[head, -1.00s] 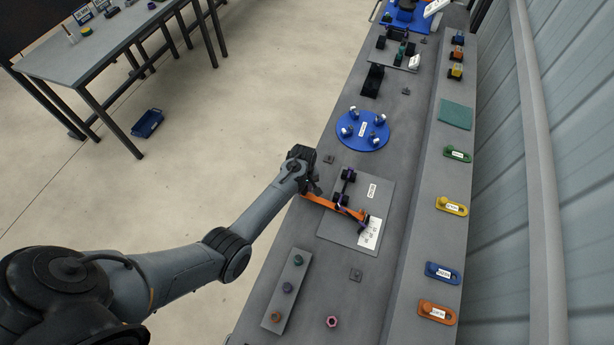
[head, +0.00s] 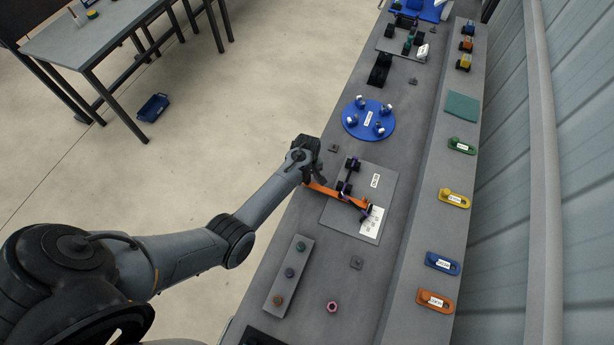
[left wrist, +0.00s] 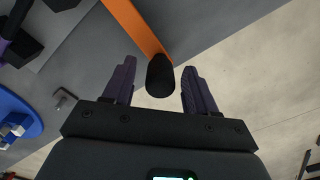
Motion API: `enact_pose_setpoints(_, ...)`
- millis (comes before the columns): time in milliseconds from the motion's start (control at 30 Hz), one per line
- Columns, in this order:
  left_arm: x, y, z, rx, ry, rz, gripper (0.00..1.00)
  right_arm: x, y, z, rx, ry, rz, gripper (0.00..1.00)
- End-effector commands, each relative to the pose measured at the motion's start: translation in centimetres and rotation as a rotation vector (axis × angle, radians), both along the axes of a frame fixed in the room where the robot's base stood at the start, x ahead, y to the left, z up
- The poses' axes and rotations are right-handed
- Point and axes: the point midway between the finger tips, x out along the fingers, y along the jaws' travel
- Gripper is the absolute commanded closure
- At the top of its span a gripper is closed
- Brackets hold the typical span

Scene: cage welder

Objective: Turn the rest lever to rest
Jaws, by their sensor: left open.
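The rest lever is an orange bar (head: 339,196) with a black knob (left wrist: 160,76). In the head view it crosses the grey plate (head: 345,222) and its left end reaches the bench's front edge, by my left gripper (head: 314,176). In the left wrist view, the orange bar (left wrist: 135,27) comes down from the top and ends at the knob. My left gripper (left wrist: 158,88) is open, its two purple-dark fingers one on each side of the knob with gaps. My right gripper is not in view.
On the plate stand a dark fixture (head: 347,177) and a white label sheet (head: 371,222). A blue round turntable (head: 369,119) lies farther along the bench. Open floor lies left of the bench.

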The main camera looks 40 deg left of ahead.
Motion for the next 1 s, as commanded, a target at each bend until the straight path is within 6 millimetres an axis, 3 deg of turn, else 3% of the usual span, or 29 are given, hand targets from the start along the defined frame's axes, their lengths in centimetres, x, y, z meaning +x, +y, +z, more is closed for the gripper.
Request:
enact_pose_setpoints(167, 0.0, 0.1, 1.8, 0.002, -0.003, 0.001, 0.43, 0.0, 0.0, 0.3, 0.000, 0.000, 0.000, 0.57)
enact_pose_setpoints(600, 0.0, 0.1, 8.8, 0.002, -0.002, 0.000, 0.43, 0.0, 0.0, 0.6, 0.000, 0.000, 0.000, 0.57)
enact_pose_setpoints(800, 0.0, 0.0, 10.3, 0.001, 0.000, 0.000, 0.43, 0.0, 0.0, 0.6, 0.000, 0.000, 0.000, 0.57)
enact_pose_setpoints(1000, 0.0, 0.0, 10.6, 0.000, 0.000, 0.000, 0.43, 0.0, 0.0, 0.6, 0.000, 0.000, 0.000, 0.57)
